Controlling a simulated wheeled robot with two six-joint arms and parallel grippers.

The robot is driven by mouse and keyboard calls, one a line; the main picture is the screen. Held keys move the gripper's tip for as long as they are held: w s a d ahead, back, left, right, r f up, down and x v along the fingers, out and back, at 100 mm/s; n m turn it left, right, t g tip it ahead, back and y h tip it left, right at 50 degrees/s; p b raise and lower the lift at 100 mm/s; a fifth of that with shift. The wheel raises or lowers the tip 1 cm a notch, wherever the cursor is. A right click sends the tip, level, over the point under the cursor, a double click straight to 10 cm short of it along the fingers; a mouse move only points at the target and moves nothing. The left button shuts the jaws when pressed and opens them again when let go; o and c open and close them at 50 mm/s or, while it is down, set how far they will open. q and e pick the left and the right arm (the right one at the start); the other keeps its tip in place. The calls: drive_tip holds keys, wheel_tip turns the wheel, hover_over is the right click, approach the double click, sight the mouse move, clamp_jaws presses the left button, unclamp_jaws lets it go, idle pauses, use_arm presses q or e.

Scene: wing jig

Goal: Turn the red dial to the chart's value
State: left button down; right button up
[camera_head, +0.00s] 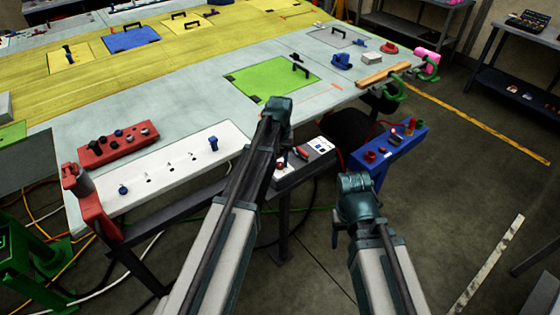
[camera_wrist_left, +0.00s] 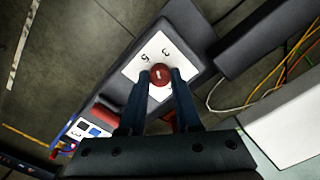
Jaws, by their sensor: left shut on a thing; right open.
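The red dial (camera_wrist_left: 160,76), a small round knob with a white mark, sits on a white plate (camera_wrist_left: 146,68) with black characters too small to read surely. My left gripper (camera_wrist_left: 160,80) is shut on the dial, one finger on each side. In the head view my left arm hangs over the grey dial box (camera_head: 318,160), hiding part of it and the fingers. A white card with blue squares, perhaps the chart, lies on the box (camera_wrist_left: 90,129); its value is not readable. My right gripper (camera_head: 355,186) is open and empty, right of the box, its fingers hardly showing.
A red block (camera_wrist_left: 103,113) stands on the box near the card. The long table (camera_head: 200,105) carries a white strip, a red socket tray (camera_head: 118,145) and coloured panels.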

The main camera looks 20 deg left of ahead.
sight(280, 163)
use_arm(q)
drive_tip(key=n, duration=0.6)
drive_tip(key=shift+n, duration=0.3)
idle(0.5)
drive_tip(key=c, duration=0.6)
unclamp_jaws()
drive_tip(key=shift+r, duration=0.15)
wheel_tip(280, 163, up, 14)
drive_tip(key=p, duration=1.3)
drive_tip(key=shift+f+p, duration=0.25)
drive_tip(key=shift+p, duration=0.15)
